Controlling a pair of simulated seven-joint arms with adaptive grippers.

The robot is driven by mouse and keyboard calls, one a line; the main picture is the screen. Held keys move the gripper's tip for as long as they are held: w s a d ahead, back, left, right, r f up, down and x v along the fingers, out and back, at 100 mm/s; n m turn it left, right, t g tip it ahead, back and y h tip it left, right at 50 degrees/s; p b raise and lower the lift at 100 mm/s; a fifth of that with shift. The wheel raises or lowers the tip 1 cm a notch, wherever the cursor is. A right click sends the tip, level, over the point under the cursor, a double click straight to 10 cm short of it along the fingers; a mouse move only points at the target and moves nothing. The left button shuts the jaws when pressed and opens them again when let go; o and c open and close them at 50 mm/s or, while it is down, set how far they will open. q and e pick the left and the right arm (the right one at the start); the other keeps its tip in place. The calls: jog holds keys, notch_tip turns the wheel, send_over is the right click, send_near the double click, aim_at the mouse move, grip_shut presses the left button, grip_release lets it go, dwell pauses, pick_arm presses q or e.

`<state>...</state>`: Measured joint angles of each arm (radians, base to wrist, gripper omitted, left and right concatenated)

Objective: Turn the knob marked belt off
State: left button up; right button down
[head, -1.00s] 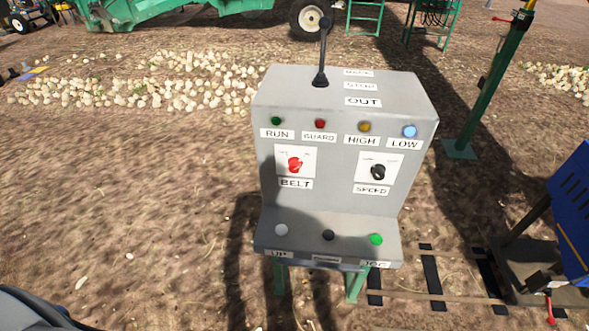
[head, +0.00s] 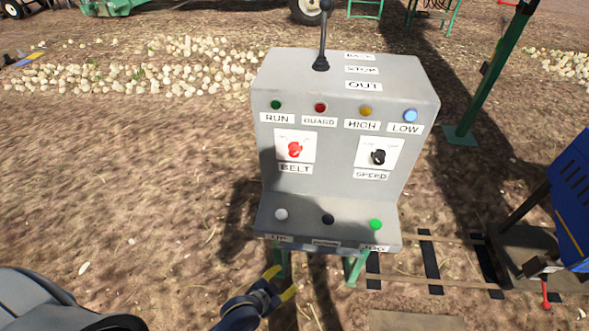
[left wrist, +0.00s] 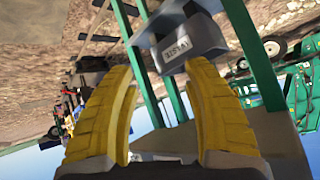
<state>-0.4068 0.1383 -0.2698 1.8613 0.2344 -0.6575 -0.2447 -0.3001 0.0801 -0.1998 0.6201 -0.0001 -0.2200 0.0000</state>
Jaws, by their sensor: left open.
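The red belt knob (head: 294,149) sits on a white plate above the BELT label, on the left of the grey control box (head: 333,195). My left gripper (head: 283,283) is open and empty, low in front of the box and below its lower ledge, well apart from the knob. Its yellow fingers (left wrist: 153,115) stand apart in the left wrist view, with nothing between them touching. The knob cannot be made out in the left wrist view. My right gripper is not in view.
A black speed knob (head: 378,157) is on the right of the panel. White, black and green buttons (head: 376,225) line the lower ledge. A black lever (head: 322,40) stands on top. A blue machine (head: 572,205) is at right. Onions (head: 130,78) lie behind on the ground.

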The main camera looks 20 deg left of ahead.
pick_arm(q)
jog(key=w+d+r+t+h, duration=0.1)
jog(key=d+r+t+h, duration=0.25)
jog(key=r, duration=0.85)
jog(key=w+d+r+t+h, duration=0.15)
jog(key=d+r, duration=0.25)
jog(key=r, duration=0.8)
jog(key=d+r+t+h, duration=0.3)
jog(key=d+r, duration=0.1)
jog(key=r, duration=0.8)
jog(key=a+r+n+t+y, duration=0.7)
jog(key=r+n+t+y, duration=0.1)
jog(key=r+n, duration=0.45)
jog(key=n+g+y, duration=0.6)
jog(key=n+g, duration=0.2)
jog(key=n, duration=0.1)
send_near(294, 155)
jog(key=w, duration=0.3)
jog(key=w+a, duration=0.1)
jog(key=w, duration=0.7)
jog(key=shift+w+a, duration=0.1)
jog(key=shift+a, duration=0.3)
